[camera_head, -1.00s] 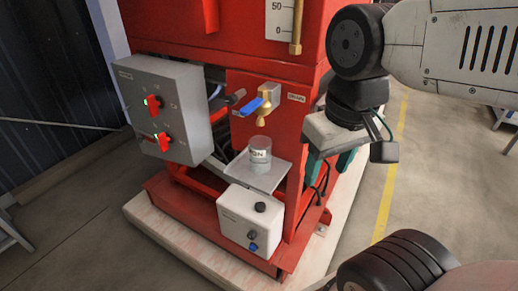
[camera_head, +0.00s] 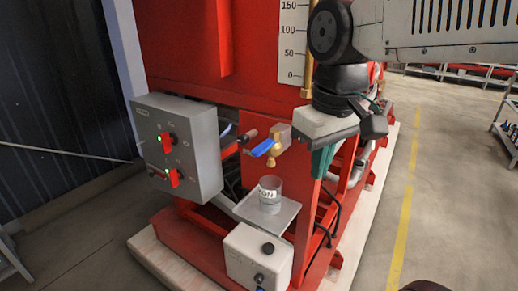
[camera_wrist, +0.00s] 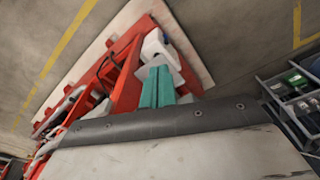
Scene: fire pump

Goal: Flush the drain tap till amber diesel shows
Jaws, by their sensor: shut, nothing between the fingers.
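The drain tap (camera_head: 281,147) is brass with a blue lever (camera_head: 262,148) that points left, on the front of the red pump frame. A clear cup (camera_head: 270,194) with partly readable lettering stands upright below its spout. I cannot make out any stream or amber colour in the cup. My gripper (camera_head: 321,163) is just right of the tap in the head view, apart from the lever, with its teal fingers pointing down. In the wrist view the fingers (camera_wrist: 157,86) are together with nothing between them.
The cup stands on a small metal tray (camera_head: 284,217). A white box (camera_head: 258,256) with knobs is below it. A grey control box (camera_head: 178,147) with red switches is to the left. Open floor with a yellow line (camera_head: 402,225) lies to the right.

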